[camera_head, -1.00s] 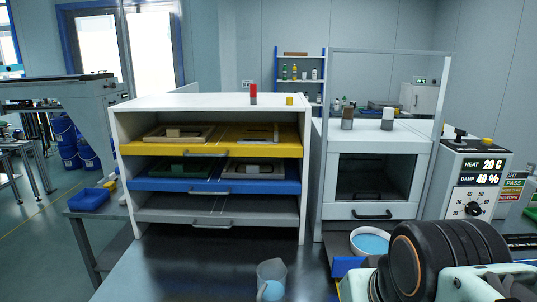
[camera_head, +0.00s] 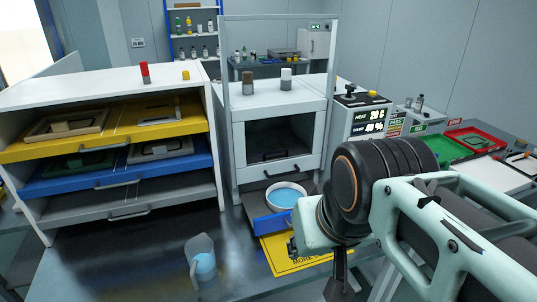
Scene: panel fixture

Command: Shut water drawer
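The water drawer (camera_head: 272,224) is pulled out at the bottom of the white cabinet (camera_head: 232,140). Its front is blue, and a white bowl of blue water (camera_head: 286,197) sits in it behind the front. My gripper (camera_head: 322,272) is at the lower middle, to the right of and nearer than the drawer front, apparently apart from it. Dark finger parts show below my pale green wrist, which hides some of the drawer's right side. I cannot tell how far the fingers are apart.
A clear jug with blue water (camera_head: 202,262) stands on the dark table left of the drawer. A yellow sign (camera_head: 290,262) lies under the drawer front. A white rack (camera_head: 50,92) with yellow, blue and grey drawers stands at left. A heat and damp control box (camera_head: 361,118) stands at right.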

